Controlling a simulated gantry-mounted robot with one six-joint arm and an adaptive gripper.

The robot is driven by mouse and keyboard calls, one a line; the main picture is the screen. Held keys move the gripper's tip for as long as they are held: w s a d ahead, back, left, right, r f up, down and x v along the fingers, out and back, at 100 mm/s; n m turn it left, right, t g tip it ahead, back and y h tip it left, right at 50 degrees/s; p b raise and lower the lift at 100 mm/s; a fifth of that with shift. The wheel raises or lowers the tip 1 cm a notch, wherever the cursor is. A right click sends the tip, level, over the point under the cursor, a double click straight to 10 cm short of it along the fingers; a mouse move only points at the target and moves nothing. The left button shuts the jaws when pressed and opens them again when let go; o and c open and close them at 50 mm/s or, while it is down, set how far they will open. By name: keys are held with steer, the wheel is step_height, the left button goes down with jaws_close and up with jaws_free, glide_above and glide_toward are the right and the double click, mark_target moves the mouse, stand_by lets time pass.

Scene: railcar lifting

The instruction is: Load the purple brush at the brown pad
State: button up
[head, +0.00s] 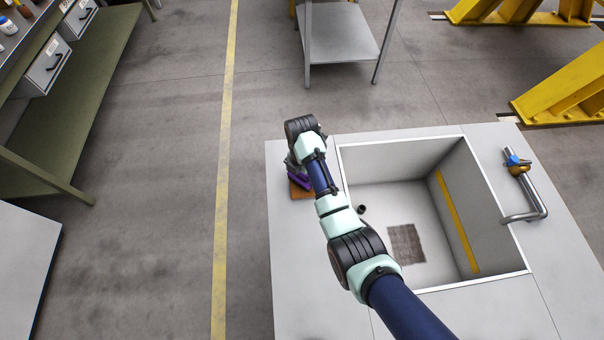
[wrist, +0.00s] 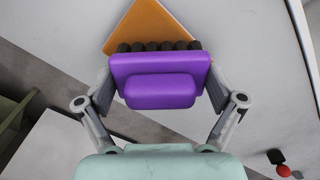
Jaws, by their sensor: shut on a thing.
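The purple brush (wrist: 160,90) is held between the two fingers of my gripper (wrist: 160,85) in the wrist view. Its dark bristles (wrist: 155,46) point toward the brown pad (wrist: 155,22), which lies on the light counter just beyond and partly behind them. I cannot tell whether the bristles touch the pad. In the head view the brush (head: 297,180) shows as a small purple patch beside my wrist. The brown pad (head: 300,191) sits near the counter's left edge, mostly hidden by my arm and gripper.
Right of the pad is a sunken basin (head: 375,200) with a dark square patch (head: 406,243) on its floor. A bent metal pipe (head: 540,195) with a blue and brass valve stands at the counter's right side. Open floor lies left of the counter.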

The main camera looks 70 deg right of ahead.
steer(key=shift+f, duration=0.5)
stand_by(1.7)
step_height(320, 180, up, 8)
steer(key=p, duration=0.8)
steer(key=shift+f, duration=0.35)
